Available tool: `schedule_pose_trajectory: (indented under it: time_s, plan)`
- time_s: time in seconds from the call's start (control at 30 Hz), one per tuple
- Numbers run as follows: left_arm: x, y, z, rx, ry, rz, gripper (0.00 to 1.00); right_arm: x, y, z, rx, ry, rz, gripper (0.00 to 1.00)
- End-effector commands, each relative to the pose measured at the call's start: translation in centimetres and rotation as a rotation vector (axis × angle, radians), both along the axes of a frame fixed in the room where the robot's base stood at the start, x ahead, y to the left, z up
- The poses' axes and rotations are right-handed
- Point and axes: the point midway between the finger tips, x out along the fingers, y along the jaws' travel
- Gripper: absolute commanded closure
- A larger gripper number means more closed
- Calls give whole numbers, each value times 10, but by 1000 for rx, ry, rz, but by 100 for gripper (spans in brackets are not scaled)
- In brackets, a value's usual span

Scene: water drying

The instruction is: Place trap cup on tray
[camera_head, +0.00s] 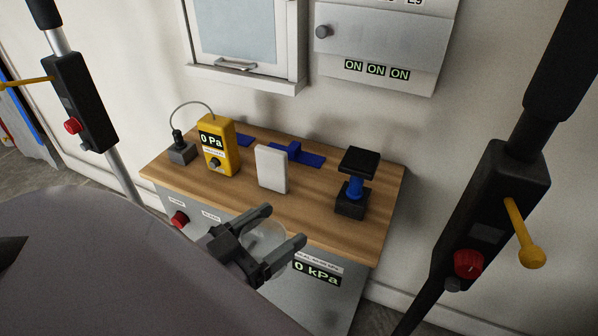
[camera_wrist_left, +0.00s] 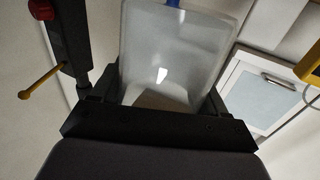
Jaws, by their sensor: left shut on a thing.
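My left gripper (camera_head: 284,225) is in front of the wooden bench top's front edge in the head view. Its two fingers are shut on a clear, see-through cup (camera_head: 264,237), which is hard to make out there. In the left wrist view the cup (camera_wrist_left: 172,60) fills the space between the fingers, a pale translucent box shape with a bright glint. I take this to be the trap cup. I cannot make out a tray for certain. My right gripper is not in view.
On the wooden bench (camera_head: 330,222) stand a yellow gauge (camera_head: 218,150) reading 0 Pa, a white block (camera_head: 271,168), and a black-and-blue device (camera_head: 355,185). Flat blue parts (camera_head: 300,156) lie behind. Dark posts with red knobs flank the bench. The front right of the top is clear.

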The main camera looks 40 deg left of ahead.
Motion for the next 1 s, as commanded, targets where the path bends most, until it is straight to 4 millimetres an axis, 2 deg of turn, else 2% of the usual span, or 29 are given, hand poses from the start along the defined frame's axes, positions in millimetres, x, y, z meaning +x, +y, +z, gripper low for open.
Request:
schedule_pose_trajectory:
  time_s: [1.0]
  plan:
    - [172,42,1,3,-2,2,56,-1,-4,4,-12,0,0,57]
